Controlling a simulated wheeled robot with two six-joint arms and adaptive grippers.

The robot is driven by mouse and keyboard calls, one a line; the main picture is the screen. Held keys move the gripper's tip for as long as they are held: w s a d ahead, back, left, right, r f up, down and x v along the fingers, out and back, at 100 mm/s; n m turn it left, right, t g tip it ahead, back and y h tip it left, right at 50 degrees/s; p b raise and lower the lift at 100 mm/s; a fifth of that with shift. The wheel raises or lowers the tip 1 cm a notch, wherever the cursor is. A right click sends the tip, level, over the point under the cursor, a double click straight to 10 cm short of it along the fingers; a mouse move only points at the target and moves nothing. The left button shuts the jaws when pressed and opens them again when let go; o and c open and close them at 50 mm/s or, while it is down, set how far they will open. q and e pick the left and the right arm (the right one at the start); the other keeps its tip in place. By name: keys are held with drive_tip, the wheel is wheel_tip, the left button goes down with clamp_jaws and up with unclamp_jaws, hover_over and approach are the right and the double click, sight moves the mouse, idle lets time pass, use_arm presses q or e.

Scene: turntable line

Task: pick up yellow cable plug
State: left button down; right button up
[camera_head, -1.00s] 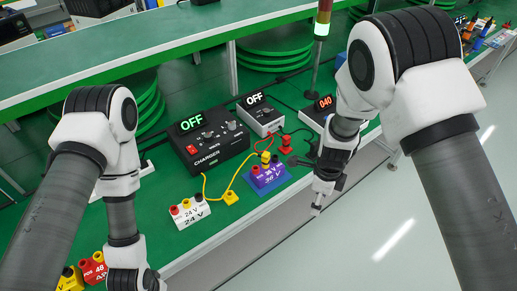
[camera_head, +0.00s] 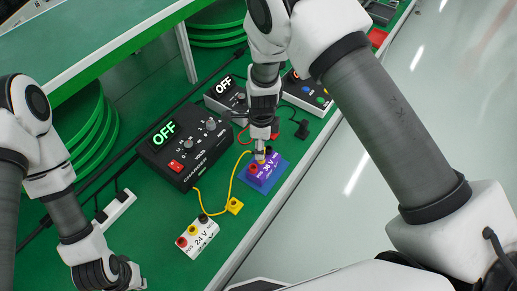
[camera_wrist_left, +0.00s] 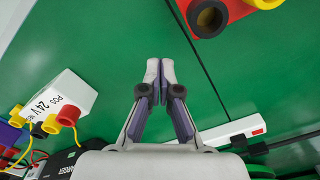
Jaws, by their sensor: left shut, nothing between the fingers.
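A yellow cable plug (camera_head: 235,206) lies on the green table in the head view, beside the white 24 V block (camera_head: 198,237). Its yellow cable curves by the black charger (camera_head: 186,150). My right gripper (camera_head: 260,156) points down at the purple 36 V block (camera_head: 262,177), over its sockets. A small yellowish part shows at its tips; whether it grips that is unclear. My left gripper (camera_head: 128,279) is low at the left of the head view. In the left wrist view its fingers (camera_wrist_left: 160,72) are shut and empty above bare green table.
A second box reading OFF (camera_head: 225,97) stands behind the purple block. A white power strip (camera_head: 118,206) lies left of the charger. A red block (camera_wrist_left: 210,14) shows at the top of the left wrist view. The table's front edge borders pale floor.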

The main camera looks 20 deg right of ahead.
use_arm(q)
drive_tip(key=shift+w+a+r+p, duration=0.15)
drive_tip(key=shift+r+p, duration=0.25)
drive_tip(key=shift+w+a+r+p, duration=0.15)
drive_tip(key=shift+r+p, duration=0.2)
drive_tip(key=shift+r, duration=0.05)
use_arm(e)
drive_tip(key=f, duration=0.2)
drive_tip(key=w+f, duration=0.1)
drive_tip(key=f, duration=0.1)
drive_tip(key=shift+f, duration=0.15)
use_arm(q)
drive_tip(key=shift+w+f, duration=0.1)
use_arm(e)
drive_tip(key=shift+w+a+f, duration=0.1)
drive_tip(key=shift+f, duration=0.15)
use_arm(q)
drive_tip(key=shift+s+d, duration=0.1)
drive_tip(key=shift+s, duration=0.1)
use_arm(e)
drive_tip(key=shift+s+r, duration=0.1)
drive_tip(key=shift+s, duration=0.1)
drive_tip(key=shift+c, duration=1.4)
use_arm(q)
drive_tip(key=shift+s, duration=0.1)
use_arm(e)
drive_tip(key=shift+s+d+r, duration=0.1)
drive_tip(key=shift+d, duration=0.1)
drive_tip(key=c, duration=0.8)
drive_tip(key=shift+a, duration=0.1)
